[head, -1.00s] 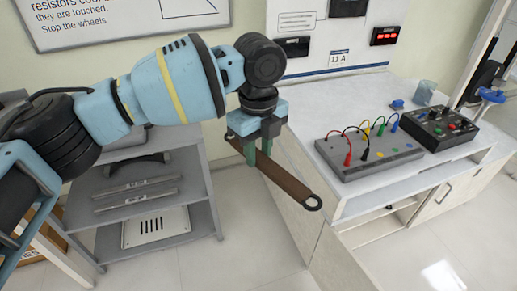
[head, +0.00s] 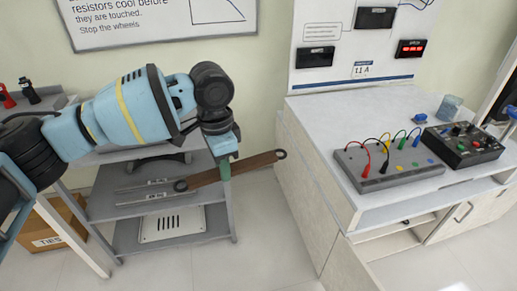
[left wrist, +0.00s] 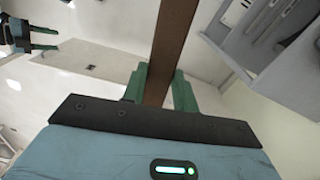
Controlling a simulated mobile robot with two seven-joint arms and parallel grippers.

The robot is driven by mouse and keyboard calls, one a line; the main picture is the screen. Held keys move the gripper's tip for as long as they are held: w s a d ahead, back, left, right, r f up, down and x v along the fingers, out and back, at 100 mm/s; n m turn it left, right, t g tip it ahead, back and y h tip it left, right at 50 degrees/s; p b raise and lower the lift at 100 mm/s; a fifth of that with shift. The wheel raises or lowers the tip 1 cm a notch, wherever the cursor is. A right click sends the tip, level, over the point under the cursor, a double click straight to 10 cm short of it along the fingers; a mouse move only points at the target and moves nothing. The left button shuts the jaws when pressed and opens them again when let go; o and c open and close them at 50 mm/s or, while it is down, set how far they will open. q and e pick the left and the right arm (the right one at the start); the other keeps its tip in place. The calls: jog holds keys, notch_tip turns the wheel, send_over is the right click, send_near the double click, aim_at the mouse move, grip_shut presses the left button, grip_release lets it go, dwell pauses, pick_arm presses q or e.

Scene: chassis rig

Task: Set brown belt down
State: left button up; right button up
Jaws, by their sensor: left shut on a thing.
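The brown belt (head: 245,167) is a flat, stiff-looking brown strip with a dark ring at each end. My left gripper (head: 225,170) is shut on it near the middle and holds it in the air, in front of the grey shelf unit's right side. The belt slopes up to the right, its right end near the white bench's side. In the left wrist view the belt (left wrist: 174,45) runs up between the two green fingers (left wrist: 160,90). My right gripper does not show in the head view.
A grey shelf unit (head: 222,222) at left carries dark strips on its middle shelf and a white slotted plate (head: 172,224) lower down. A white bench (head: 315,120) at right holds a grey terminal box (head: 390,165) and a black control box (head: 463,145). A cardboard box (head: 58,225) stands at lower left.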

aim_at(193, 181)
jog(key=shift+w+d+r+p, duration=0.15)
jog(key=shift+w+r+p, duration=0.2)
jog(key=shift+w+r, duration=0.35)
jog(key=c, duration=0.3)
pick_arm(q)
jog(key=s+a+f+n, duration=0.2)
jog(key=s+a+n, duration=0.1)
jog(key=a+n, duration=0.6)
jog(key=n, duration=0.3)
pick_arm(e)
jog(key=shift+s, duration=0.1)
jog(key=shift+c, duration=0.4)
